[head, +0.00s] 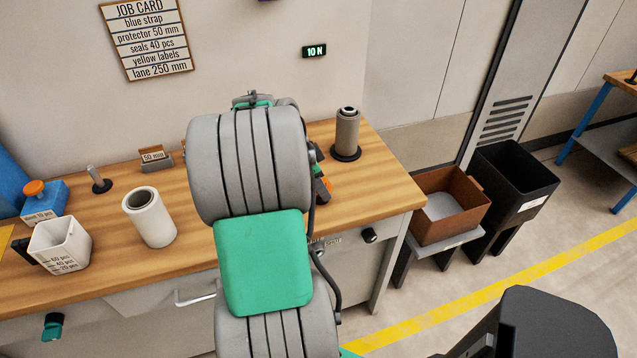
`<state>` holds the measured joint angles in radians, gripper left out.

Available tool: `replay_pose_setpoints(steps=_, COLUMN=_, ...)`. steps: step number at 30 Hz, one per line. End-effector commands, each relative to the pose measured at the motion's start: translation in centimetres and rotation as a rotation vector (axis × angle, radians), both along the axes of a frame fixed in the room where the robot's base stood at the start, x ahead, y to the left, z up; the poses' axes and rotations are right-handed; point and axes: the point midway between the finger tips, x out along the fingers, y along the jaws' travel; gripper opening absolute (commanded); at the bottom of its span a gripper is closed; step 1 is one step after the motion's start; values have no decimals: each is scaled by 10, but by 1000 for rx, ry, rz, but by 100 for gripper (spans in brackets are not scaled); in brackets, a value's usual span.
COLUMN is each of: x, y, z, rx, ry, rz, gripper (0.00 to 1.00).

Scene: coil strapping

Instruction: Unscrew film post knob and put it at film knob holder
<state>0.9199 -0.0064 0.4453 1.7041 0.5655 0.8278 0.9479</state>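A grey upright cylinder (347,130) stands on a round black base at the back right of the wooden bench. Its narrower top has a dark rim; I cannot tell whether this is the film post knob. A short bare grey peg (95,175) on a round black base stands at the back left; I cannot tell whether it is the film knob holder. A white hollow roll (149,217) stands on the bench between them, nearer the front. My grey and green arm fills the middle of the view. My gripper does not show; the arm hides the bench behind it.
On the left of the bench (185,255) are a white cup (60,246), a blue block with an orange knob (43,200) and a "50 mm" card holder (156,158). A brown bin (447,210) and a black bin (513,183) stand right of the bench.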

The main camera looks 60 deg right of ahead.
Motion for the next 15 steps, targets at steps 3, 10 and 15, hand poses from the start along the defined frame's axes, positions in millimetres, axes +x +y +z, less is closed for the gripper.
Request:
replay_pose_setpoints(steps=3, x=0, y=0, z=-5, rx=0, ry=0, rz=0, gripper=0)
replay_pose_setpoints(steps=10, x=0, y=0, z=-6, rx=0, ry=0, rz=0, gripper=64)
replay_pose_setpoints(steps=15, x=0, y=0, z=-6, rx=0, ry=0, rz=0, gripper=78)
